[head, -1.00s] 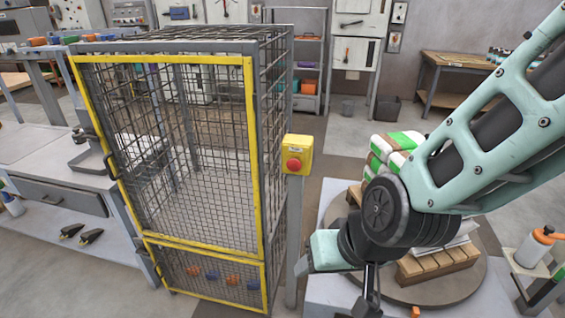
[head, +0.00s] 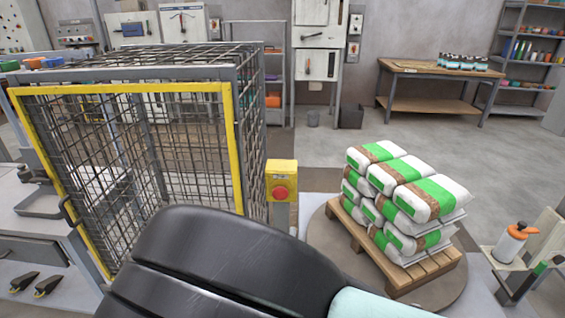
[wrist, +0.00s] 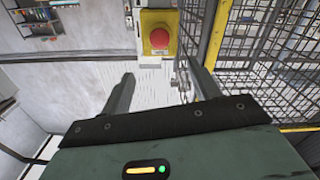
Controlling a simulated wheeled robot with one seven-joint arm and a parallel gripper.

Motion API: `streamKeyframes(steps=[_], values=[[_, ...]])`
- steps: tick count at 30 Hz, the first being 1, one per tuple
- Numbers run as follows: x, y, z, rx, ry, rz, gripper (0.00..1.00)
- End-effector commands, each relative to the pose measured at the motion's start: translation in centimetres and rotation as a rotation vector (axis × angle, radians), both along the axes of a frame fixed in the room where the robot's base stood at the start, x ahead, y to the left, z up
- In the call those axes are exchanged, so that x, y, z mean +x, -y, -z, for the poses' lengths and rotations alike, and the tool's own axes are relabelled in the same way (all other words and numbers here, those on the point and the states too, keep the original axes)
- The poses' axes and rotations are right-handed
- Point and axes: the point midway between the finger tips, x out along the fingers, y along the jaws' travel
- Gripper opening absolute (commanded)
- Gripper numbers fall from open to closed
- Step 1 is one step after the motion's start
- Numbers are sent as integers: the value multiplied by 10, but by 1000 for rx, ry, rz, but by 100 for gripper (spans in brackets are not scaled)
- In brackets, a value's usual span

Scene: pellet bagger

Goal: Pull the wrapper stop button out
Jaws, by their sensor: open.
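The wrapper stop button (head: 281,193) is a red mushroom head on a yellow box (head: 282,171), on a grey post right of the mesh cage in the head view. In the wrist view the red button (wrist: 159,39) shows at the top middle on its yellow box (wrist: 158,18). My gripper (wrist: 160,84) is open and empty, its two fingers apart. The button lies beyond the fingertips, between their lines, and nothing touches it. In the head view my dark arm link covers the lower middle, and my gripper is not visible there.
The mesh cage (head: 238,140) with a yellow-framed door stands left of the button. A pallet (head: 400,278) stacked with white-green bags (head: 432,197) stands on a round turntable (head: 318,232) to the right. A small stand with an orange-capped bottle (head: 510,243) is at far right.

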Motion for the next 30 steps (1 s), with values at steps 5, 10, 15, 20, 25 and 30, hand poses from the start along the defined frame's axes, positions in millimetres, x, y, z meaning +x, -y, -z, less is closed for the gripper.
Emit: streamKeyframes(steps=[5,10,15,20,25,30], values=[[37,3,-2,0,0,3,62],[72,4,-2,-1,-2,2,62],[107,5,-2,-1,-2,2,62],[134,5,-1,-1,-3,1,62],[150,6,0,-1,-5,1,62],[155,6,0,-1,-4,0,62]])
